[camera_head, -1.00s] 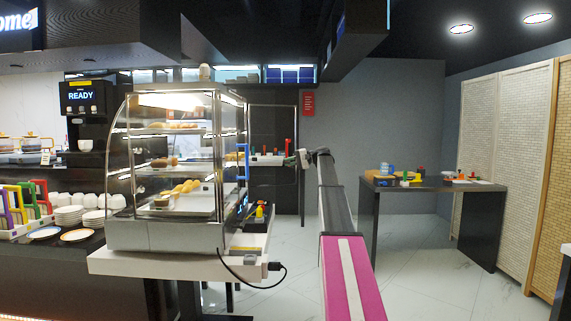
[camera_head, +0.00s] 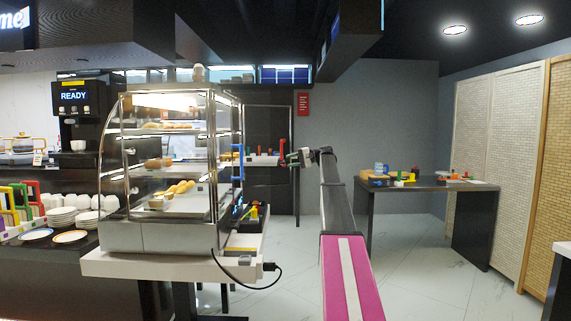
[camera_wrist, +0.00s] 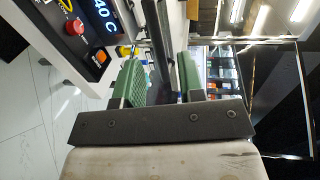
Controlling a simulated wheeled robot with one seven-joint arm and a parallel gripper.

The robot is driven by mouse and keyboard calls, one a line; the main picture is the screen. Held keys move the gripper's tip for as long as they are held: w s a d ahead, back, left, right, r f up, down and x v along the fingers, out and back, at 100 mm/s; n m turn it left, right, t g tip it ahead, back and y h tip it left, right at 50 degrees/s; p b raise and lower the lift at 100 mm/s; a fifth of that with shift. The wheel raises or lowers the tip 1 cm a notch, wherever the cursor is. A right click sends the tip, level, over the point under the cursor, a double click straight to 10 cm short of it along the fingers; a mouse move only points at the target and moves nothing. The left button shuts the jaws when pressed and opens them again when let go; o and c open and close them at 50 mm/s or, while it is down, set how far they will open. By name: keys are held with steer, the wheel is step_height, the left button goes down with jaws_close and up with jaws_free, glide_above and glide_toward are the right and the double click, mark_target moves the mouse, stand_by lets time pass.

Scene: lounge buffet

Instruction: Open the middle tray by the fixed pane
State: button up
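The glass display case (camera_head: 165,235) stands on a white-topped stand at left, with shelves behind clear panes. Its middle shelf (camera_head: 150,172) carries brown pastries (camera_head: 158,163). A blue upright handle (camera_head: 238,162) is on the case's right side. My gripper (camera_head: 288,159) is to the right of that handle, apart from it in the head view. In the wrist view the two green fingers (camera_wrist: 160,75) are spread. A dark upright strip shows between or behind them; I cannot tell whether they touch it. I cannot tell which part is the fixed pane.
A control panel with a red button (camera_wrist: 74,27) is at upper left in the wrist view. A black cable (camera_head: 245,284) hangs from the stand. A dark table (camera_head: 440,186) with small objects stands at right. Clear tiled floor (camera_head: 410,260) lies before it.

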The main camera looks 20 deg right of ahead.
steer(key=v, duration=0.7)
